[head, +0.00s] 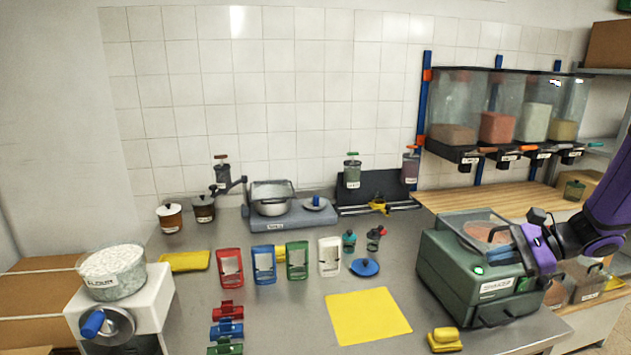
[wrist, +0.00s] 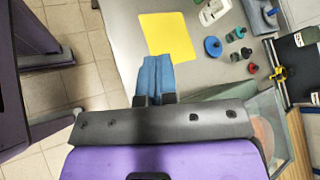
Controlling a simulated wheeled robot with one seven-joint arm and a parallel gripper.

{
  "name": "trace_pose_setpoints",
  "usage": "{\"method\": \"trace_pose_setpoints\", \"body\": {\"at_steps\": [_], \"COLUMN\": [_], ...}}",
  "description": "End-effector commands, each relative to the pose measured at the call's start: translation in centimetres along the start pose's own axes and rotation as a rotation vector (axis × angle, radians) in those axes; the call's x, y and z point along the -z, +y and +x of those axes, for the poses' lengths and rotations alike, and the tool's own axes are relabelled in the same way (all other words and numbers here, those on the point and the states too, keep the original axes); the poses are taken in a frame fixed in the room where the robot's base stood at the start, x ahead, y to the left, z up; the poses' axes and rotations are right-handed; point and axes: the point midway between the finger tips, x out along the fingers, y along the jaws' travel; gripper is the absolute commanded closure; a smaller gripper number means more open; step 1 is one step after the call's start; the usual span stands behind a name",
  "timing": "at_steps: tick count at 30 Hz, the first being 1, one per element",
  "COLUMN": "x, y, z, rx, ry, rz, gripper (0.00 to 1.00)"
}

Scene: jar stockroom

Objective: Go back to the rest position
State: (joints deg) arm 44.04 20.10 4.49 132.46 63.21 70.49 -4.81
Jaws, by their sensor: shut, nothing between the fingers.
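My gripper (head: 541,262), purple and black, is at the right of the head view, in front of the green machine (head: 453,268) with a clear hopper. In the wrist view its two blue fingers (wrist: 154,76) are together with nothing between them. They point toward the table edge and the yellow mat (wrist: 168,34). The mat also lies flat in the middle of the table in the head view (head: 368,316).
A yellow sponge-like block (head: 444,340) lies by the front edge. Colored frames (head: 297,260) stand mid-table. A white machine with a flour bowl (head: 113,272) is at left. Wall dispensers (head: 497,128) hang above the wooden counter (head: 480,198). Floor (wrist: 88,50) shows clear beside the table.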

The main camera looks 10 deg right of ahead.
Motion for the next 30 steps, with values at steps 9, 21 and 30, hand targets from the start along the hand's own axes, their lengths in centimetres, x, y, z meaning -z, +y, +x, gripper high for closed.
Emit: {"method": "trace_pose_setpoints", "body": {"at_steps": [9, 21, 30], "x": [-9.9, -19.0, -24.0], "y": [1.6, 5.4, 8.1], "z": [1.6, 0.5, -1.8], "rx": [-0.327, -0.633, -0.770], "ry": [0.114, 0.304, 0.481], "rz": [-0.358, -0.834, -1.209], "gripper": [1.00, 1.00, 1.00]}}
